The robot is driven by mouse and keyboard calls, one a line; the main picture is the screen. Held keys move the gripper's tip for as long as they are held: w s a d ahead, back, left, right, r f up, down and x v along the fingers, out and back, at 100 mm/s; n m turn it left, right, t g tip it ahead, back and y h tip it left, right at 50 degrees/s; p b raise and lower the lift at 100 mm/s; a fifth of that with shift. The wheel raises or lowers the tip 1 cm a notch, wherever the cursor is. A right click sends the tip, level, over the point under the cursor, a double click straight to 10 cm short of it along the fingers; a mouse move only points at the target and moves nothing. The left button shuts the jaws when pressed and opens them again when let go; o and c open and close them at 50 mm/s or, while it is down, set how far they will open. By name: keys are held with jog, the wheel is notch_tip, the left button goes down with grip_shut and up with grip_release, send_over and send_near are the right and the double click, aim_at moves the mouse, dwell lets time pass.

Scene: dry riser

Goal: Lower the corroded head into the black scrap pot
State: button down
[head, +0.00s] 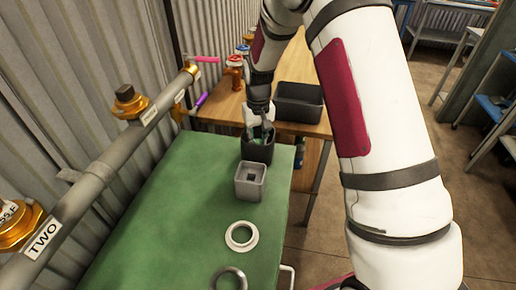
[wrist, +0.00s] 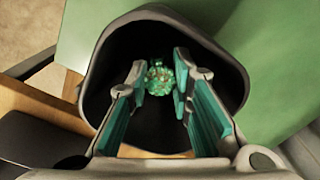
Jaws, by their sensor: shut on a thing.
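The black scrap pot (head: 257,151) stands at the far end of the green bench top in the head view. Its grey-black rim (wrist: 232,62) surrounds my fingers in the wrist view. My gripper (head: 262,131) points down into the pot's mouth. The head lies within the rim's outline against the dark interior. I cannot tell whether it touches the pot floor. In the head view it is hidden.
A grey square container (head: 250,182) stands just in front of the pot. A white ring (head: 241,236) and a grey ring (head: 229,279) lie nearer. The pipe (head: 88,184) with brass fittings runs along the left. A dark bin (head: 299,101) sits on the wooden table behind.

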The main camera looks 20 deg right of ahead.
jog(key=shift+f, duration=0.45)
dwell(0.3)
jog(key=c, duration=1.3)
grip_release()
jog(key=shift+c, duration=0.2)
